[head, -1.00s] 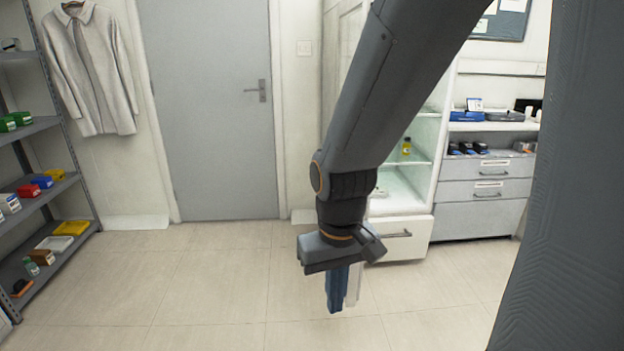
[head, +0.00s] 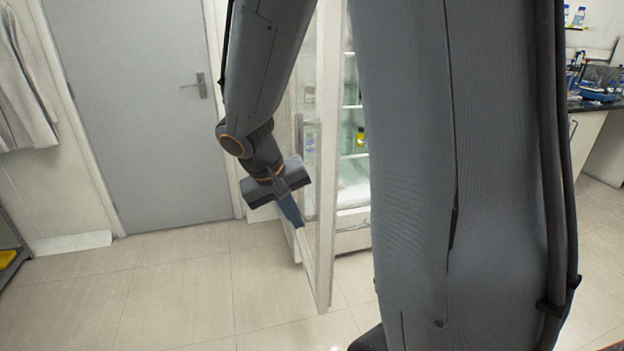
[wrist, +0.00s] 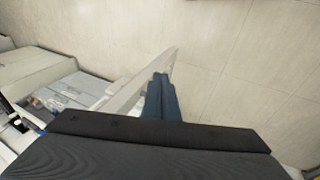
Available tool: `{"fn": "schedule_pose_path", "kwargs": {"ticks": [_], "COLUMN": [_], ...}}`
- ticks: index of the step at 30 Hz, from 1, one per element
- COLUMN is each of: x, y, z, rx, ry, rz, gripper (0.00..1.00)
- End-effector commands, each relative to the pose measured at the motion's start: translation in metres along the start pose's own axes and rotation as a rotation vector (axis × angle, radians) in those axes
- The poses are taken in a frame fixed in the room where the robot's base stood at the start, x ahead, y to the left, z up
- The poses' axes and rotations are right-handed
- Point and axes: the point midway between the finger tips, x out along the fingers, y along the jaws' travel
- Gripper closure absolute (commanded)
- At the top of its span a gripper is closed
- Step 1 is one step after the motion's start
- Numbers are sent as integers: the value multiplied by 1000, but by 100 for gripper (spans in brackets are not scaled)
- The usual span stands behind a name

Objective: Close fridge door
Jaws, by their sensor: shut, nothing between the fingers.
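The fridge (head: 352,190) stands behind my arm in the head view, with lit shelves and a yellow bottle (head: 360,137) inside. Its glass door (head: 325,215) with a white frame stands open, swung out toward me and seen nearly edge-on. A vertical handle (head: 299,165) shows on its left side. My gripper (head: 300,226) is shut and empty, pointing down beside the left side of the door. In the wrist view the shut blue fingers (wrist: 161,78) lie close along the door's edge (wrist: 135,88). I cannot tell whether they touch it.
A grey room door (head: 135,110) and a hanging coat (head: 25,90) are at the left. A bench (head: 595,104) with bottles stands at the far right. The tiled floor (head: 180,290) is clear at the left. My own column hides much of the middle.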

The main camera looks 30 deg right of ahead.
Motion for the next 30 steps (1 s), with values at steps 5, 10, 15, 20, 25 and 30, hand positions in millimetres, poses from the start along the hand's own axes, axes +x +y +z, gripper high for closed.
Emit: {"fn": "schedule_pose_path", "kwargs": {"ticks": [5,10,15,20,25,30], "x": [-25,-34,-23,0,27,48], "y": [29,39,42,46,51,54], "z": [-60,-88,-93,-97,-102,-106], "rx": [114,170,180,179,180,179], "ry": [129,201,210,207,207,208], "rz": [112,149,157,157,155,155], "gripper": [100,100,100,100,100,100]}}
